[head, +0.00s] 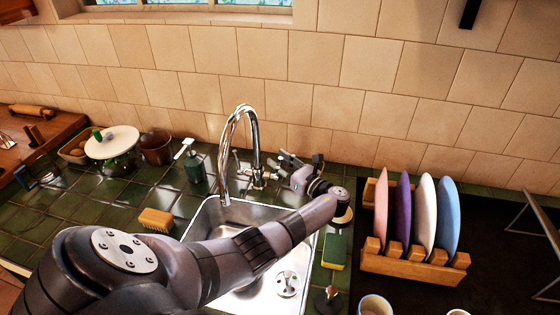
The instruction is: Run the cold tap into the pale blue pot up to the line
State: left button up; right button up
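The tap (254,130) is a tall chrome gooseneck behind the steel sink (226,213), with small handles (258,178) at its base. My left arm reaches across the sink from the lower left. Its gripper (300,159) is just right of the tap's base, near the back wall. Its fingers look spread, with nothing seen between them. I cannot tell whether a finger touches a tap handle. No pale blue pot can be made out; my arm covers much of the sink. No running water shows. My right gripper is not in view.
Right of the sink stand a green sponge (334,250) and a wooden rack (408,266) with several plates. A mug (375,306) is at the front.

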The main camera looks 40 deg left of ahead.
pick_arm(q)
jog(key=shift+r, duration=0.1)
grip_shut()
dwell(0.3)
dwell(0.5)
